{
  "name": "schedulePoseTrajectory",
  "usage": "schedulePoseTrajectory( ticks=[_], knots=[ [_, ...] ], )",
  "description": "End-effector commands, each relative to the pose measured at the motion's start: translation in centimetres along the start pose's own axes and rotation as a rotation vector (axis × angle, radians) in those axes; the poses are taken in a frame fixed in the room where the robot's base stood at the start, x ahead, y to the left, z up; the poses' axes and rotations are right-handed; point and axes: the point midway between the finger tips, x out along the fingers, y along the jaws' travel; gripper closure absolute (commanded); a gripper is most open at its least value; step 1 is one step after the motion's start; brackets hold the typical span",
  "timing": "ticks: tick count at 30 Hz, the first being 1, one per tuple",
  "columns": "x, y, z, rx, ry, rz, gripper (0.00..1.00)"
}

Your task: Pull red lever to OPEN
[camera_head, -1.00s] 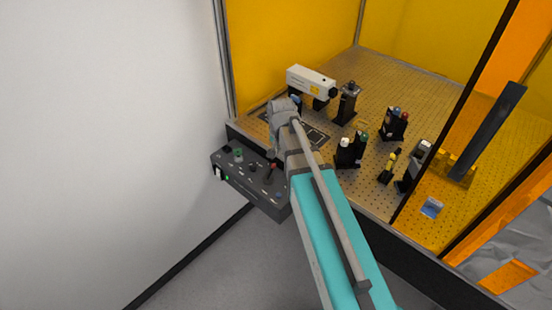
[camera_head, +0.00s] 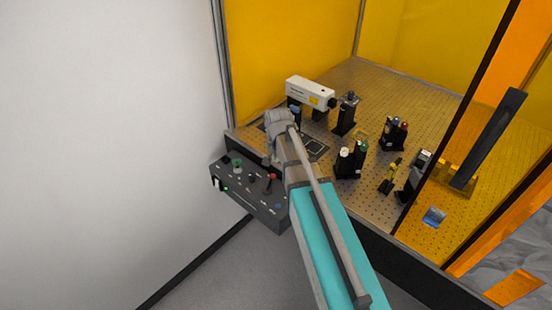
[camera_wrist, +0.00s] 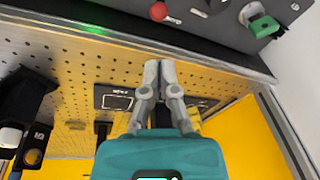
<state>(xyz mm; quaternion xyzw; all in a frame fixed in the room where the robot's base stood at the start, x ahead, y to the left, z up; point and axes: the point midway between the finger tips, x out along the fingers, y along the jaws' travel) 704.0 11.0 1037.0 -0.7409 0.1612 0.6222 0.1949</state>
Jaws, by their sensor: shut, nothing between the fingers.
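The red lever (camera_head: 271,182) stands on the dark control box (camera_head: 240,192) at the front left corner of the optical table. In the wrist view its red ball knob (camera_wrist: 159,11) shows at the top edge, with a short metal stalk pointing right and down. My gripper (camera_wrist: 159,68) is shut and empty, its fingertips together below the box's edge in the picture. It is apart from the lever. In the head view my arm's wrist is over the table edge, just above and right of the lever, and the fingers are hidden. I cannot read any OPEN label.
A green knob (camera_head: 237,164) sits left of the lever on the box. The perforated table (camera_head: 385,85) carries a white laser housing (camera_head: 309,91) and several optic mounts. Yellow panels (camera_head: 290,40) enclose it. A white wall (camera_head: 110,120) stands at left.

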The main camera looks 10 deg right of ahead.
Motion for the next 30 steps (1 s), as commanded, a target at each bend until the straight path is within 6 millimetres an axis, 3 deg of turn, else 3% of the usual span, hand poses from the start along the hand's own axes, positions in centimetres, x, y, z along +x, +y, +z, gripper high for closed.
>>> schedulePoseTrajectory(
  ticks=[30],
  knots=[
    [7.8,0.1,0.0,0.001,0.000,0.000,1.00]
  ],
)
